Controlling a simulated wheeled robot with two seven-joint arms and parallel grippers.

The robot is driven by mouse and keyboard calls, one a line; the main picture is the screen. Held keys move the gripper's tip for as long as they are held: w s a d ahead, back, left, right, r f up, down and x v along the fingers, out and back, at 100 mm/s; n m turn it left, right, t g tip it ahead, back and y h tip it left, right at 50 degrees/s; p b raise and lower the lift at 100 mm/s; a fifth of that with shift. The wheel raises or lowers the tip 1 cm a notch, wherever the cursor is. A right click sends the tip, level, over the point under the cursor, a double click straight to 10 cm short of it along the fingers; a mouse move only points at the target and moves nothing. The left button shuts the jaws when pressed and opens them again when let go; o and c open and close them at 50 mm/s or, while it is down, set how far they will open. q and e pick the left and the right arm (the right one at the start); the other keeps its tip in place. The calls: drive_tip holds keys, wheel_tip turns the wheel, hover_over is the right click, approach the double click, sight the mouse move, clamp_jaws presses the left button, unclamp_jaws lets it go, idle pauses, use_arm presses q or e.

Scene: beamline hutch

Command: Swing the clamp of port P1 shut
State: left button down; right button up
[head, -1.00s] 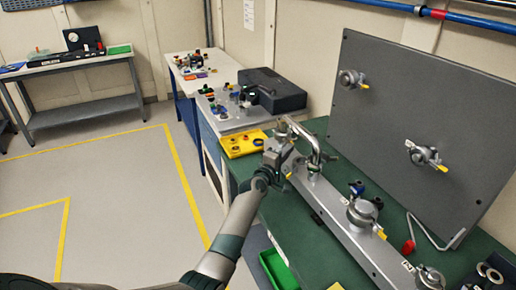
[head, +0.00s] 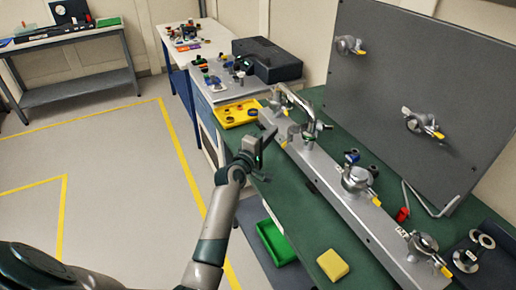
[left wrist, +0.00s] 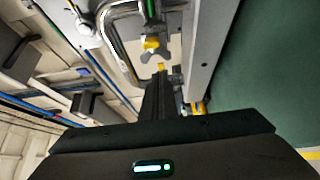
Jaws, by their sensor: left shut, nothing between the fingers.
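The silver rail (head: 328,168) on the green bench carries several ports. The far port, under a bent metal pipe (head: 297,98), appears to be P1; its label is not readable. Its clamp (head: 309,132) is small in the head view, and whether it is open or shut cannot be told. In the left wrist view the bent pipe (left wrist: 113,38) arches at upper left, and a yellow-ended clamp part (left wrist: 151,43) shows beyond the fingers. My left gripper (head: 270,137) is shut and empty, just left of the rail's far end. My right gripper is out of view.
Two nearer clamped ports (head: 357,178) (head: 424,243) stand along the rail. A grey upright panel (head: 400,80) with ports stands behind. A yellow tray (head: 238,113) lies beyond my gripper. A green bin (head: 275,243) and yellow block (head: 332,264) are nearer. The floor at left is clear.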

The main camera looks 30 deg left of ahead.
use_arm(q)
drive_tip(key=s+a+b, duration=0.1)
drive_tip(key=s, duration=0.7)
drive_tip(key=shift+b, duration=0.3)
drive_tip(key=shift+f, duration=0.1)
